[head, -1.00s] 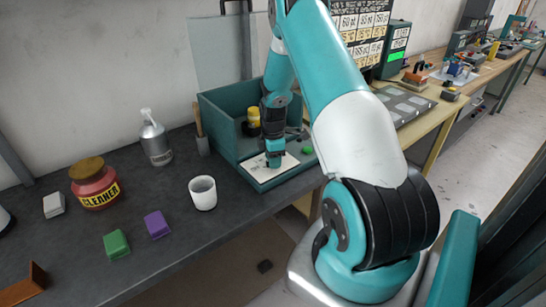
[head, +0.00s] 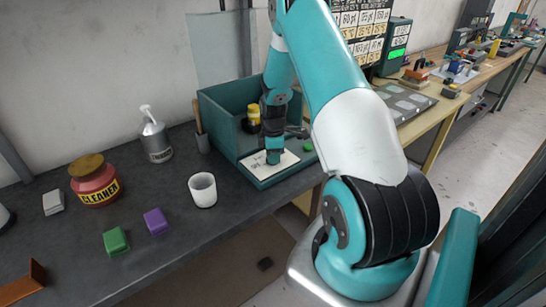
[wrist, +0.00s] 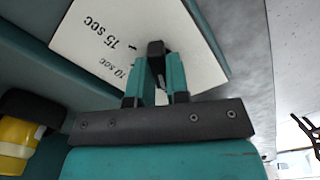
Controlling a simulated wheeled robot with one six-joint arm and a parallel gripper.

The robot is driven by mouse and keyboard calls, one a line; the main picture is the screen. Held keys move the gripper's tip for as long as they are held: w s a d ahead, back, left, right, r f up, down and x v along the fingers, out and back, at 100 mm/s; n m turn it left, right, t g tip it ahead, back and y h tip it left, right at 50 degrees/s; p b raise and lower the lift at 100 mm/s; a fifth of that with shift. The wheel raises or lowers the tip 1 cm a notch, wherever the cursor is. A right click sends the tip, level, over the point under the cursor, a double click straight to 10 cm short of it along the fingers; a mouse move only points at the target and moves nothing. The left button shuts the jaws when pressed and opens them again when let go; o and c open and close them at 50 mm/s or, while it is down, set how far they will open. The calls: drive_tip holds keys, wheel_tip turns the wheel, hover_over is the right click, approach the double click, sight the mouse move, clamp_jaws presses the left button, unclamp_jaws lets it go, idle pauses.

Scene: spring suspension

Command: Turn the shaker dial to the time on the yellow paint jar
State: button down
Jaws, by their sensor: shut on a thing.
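The teal shaker box (head: 225,112) stands open at the back of the dark bench. The yellow paint jar (head: 254,112) is inside it, and part of the jar shows at the wrist view's lower left (wrist: 14,142); I cannot read a time on it. A white dial plate (wrist: 98,38) on the shaker's front carries "10 sec" and "15 sec" marks. My gripper (head: 272,158) is over this plate, pointing down. In the wrist view its teal fingers (wrist: 157,78) are shut on the black dial knob (wrist: 155,48). The fingers hide part of the knob and plate.
A small green button (head: 307,147) is right of the plate.

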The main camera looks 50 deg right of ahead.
drive_tip(key=m+b, duration=0.2)
drive_tip(key=m, duration=0.5)
drive_tip(key=m+b, duration=0.1)
drive_tip(key=m, duration=0.2)
drive_tip(key=shift+m, duration=0.3)
drive_tip(key=m, duration=0.3)
drive_tip(key=shift+m+b, duration=0.3)
drive_tip(key=m, duration=0.5)
drive_tip(key=shift+b, duration=0.4)
drive_tip(key=m, duration=0.6)
drive_tip(key=shift+r+m, duration=0.1)
drive_tip(key=shift+m, duration=0.2)
drive_tip(key=c, duration=1.1)
unclamp_jaws()
drive_tip(key=shift+b, duration=0.3)
